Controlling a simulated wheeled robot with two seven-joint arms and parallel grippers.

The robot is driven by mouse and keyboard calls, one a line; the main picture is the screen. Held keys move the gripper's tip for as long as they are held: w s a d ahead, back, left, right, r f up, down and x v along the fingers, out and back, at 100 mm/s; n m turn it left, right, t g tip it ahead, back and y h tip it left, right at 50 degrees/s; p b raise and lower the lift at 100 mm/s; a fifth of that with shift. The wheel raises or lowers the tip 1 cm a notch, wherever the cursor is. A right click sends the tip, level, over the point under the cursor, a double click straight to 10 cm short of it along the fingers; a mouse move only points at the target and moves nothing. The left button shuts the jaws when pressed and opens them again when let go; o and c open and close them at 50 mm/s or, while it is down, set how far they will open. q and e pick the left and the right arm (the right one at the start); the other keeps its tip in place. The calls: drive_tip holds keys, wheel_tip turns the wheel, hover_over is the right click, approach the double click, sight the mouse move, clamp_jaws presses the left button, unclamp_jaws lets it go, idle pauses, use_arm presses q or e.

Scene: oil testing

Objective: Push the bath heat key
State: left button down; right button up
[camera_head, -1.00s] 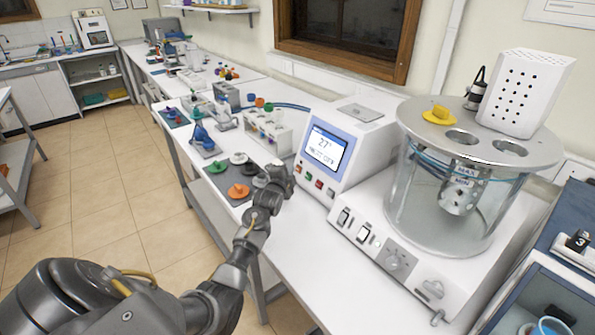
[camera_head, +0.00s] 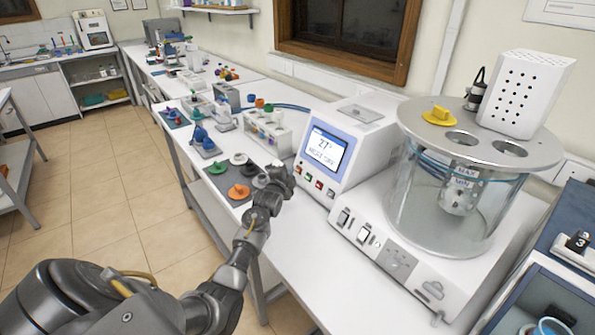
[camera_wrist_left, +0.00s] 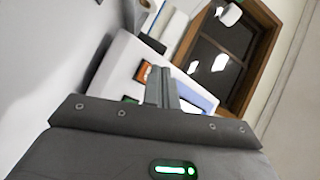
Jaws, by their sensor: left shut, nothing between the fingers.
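The bath controller (camera_head: 350,140) is a white box with a blue-framed screen (camera_head: 325,148) reading 27° and a second line that seems to say heat off. A row of small coloured keys (camera_head: 319,184) sits below the screen; their labels are too small to read. My left gripper (camera_head: 285,175) is just left of this row, and I cannot tell if it touches a key. In the left wrist view its shut, empty fingers (camera_wrist_left: 161,82) point at the panel, with a red-orange key (camera_wrist_left: 146,72) and part of a green key (camera_wrist_left: 130,99) beside them. My right gripper is out of view.
The glass bath (camera_head: 445,205) with a metal lid stands right of the controller, above a base with switches (camera_head: 364,234). Coloured pieces lie on a dark mat (camera_head: 215,183) left of my gripper. A rack of vials (camera_head: 268,135) stands behind. The front bench top (camera_head: 300,240) is clear.

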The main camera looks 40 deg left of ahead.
use_arm(q)
drive_tip(key=shift+w+f, duration=0.1)
drive_tip(key=shift+w, duration=0.05)
idle(0.7)
drive_tip(key=shift+w+d, duration=0.1)
drive_tip(key=shift+w, duration=0.15)
drive_tip(key=shift+w+d+f+b, duration=0.2)
drive_tip(key=shift+w+b, duration=0.15)
drive_tip(key=shift+b, duration=0.25)
idle(0.4)
idle(0.3)
drive_tip(key=shift+s+a+r+p, duration=0.15)
drive_tip(key=shift+s+r+p, duration=0.25)
drive_tip(key=shift+p, duration=0.35)
drive_tip(key=shift+s+a, duration=0.1)
drive_tip(key=shift+s, duration=0.25)
drive_tip(key=shift+f, duration=0.1)
